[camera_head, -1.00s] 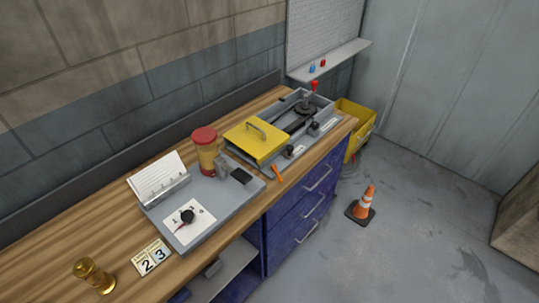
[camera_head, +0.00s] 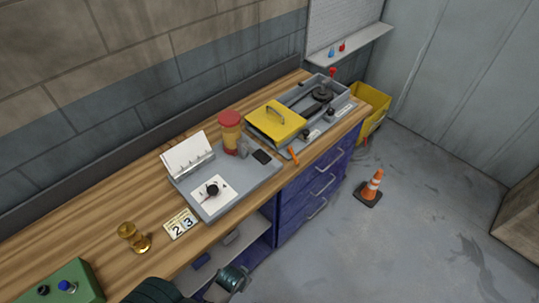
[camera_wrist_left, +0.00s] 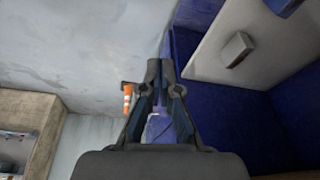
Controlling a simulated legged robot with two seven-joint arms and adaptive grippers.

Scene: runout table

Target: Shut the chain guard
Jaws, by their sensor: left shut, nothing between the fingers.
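The yellow chain guard (camera_head: 275,123), a flat cover with a grey handle on top, sits over the left part of the grey chain housing (camera_head: 290,151) in the head view. The right part of the housing is uncovered, with a dark sprocket (camera_head: 323,93) and chain parts showing. My left gripper (camera_wrist_left: 160,68) is shut and empty in the left wrist view, well away from the guard. Parts of my arm show at the bottom of the head view; the fingertips are not clear there. My right gripper is not in view.
The wooden bench carries a grey board (camera_head: 213,212), a red-lidded jar (camera_head: 229,134), an orange-handled tool (camera_head: 293,156), a brass piece (camera_head: 133,238) and a green button box (camera_head: 68,285). Blue drawers (camera_head: 315,190) are below. An orange cone (camera_head: 371,188) stands on open floor.

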